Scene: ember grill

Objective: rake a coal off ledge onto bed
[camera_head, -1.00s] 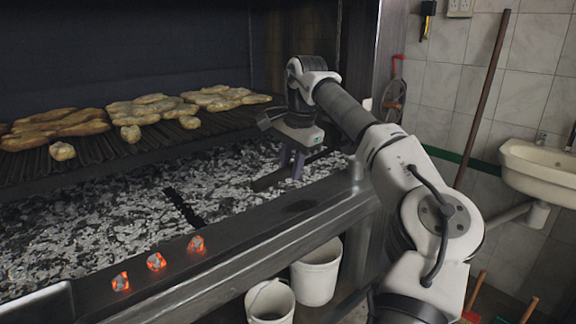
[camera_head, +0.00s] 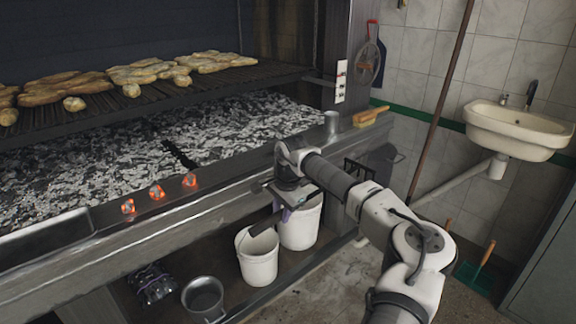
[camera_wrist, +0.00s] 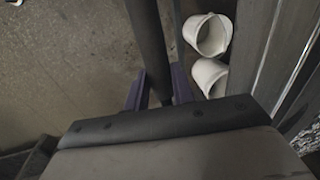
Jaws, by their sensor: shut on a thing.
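Three glowing orange coals sit in a row on the metal ledge (camera_head: 90,247): a left one (camera_head: 128,207), a middle one (camera_head: 156,192) and a right one (camera_head: 190,181). The ash-grey coal bed (camera_head: 240,130) lies behind the ledge. My gripper (camera_head: 286,212) is in front of the ledge, to the right of the coals and above the buckets. It is shut on a dark rod-like tool (camera_head: 264,224); in the wrist view the rod (camera_wrist: 148,40) runs between the purple fingers. The tool's far end is not clear, so I cannot tell its head.
A white bucket (camera_head: 257,262) and another white bucket (camera_head: 300,228) stand under the ledge, with a metal pail (camera_head: 203,298) to their left. Meat pieces (camera_head: 150,70) lie on the grate above the bed. A sink (camera_head: 520,130) is at right. Floor in front is open.

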